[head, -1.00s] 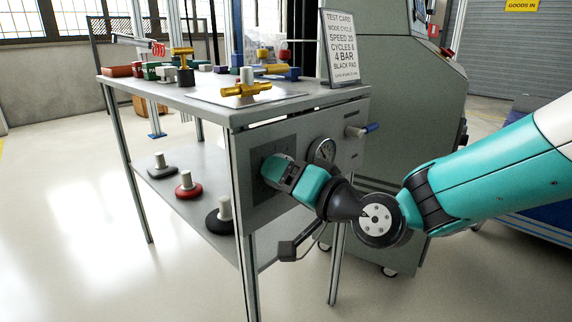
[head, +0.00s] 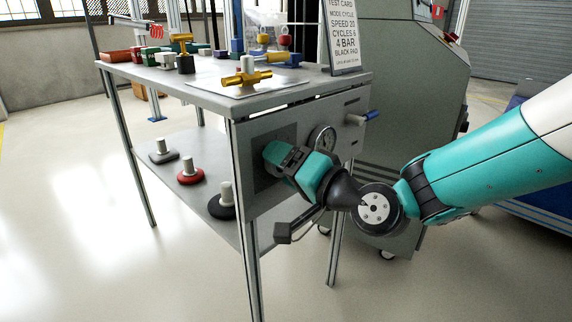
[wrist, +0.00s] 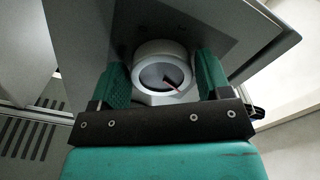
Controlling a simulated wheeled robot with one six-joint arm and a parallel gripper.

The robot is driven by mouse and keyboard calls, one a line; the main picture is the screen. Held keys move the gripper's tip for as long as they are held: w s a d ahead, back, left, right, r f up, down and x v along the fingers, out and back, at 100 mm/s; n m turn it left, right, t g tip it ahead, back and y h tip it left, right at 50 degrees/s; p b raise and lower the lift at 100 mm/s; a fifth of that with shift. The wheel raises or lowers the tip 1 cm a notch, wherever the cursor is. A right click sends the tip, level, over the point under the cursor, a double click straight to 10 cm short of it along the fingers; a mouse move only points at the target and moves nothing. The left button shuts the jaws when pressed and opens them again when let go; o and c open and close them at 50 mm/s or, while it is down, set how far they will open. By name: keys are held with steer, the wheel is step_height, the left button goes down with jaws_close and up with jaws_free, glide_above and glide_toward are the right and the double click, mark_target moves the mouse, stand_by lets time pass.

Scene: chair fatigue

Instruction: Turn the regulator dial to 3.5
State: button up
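The regulator dial (wrist: 150,76) is a round grey knob with a dark face and a thin reddish pointer that slants to the lower right in the wrist view. I cannot read its value. My gripper (wrist: 165,72) has one green finger on each side of the knob, close against it, and appears shut on it. In the head view my gripper (head: 272,154) reaches the dark plate (head: 262,178) on the front panel of the bench, and hides the dial. A pressure gauge (head: 322,138) with a pale face sits right of it; its reading is too small to tell.
A lever with a blue tip (head: 366,116) sticks out of the panel on the right. The bench top (head: 215,92) carries a brass fitting (head: 246,78), coloured blocks and a test card (head: 343,40). Several weighted pads stand on the lower shelf (head: 150,190).

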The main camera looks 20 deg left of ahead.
steer(key=shift+o, duration=1.2)
steer(key=shift+d, duration=0.1)
steer(key=b+v, duration=0.3)
steer(key=v, duration=1.4)
steer(key=shift+s+d, duration=0.1)
steer(key=shift+s, duration=0.05)
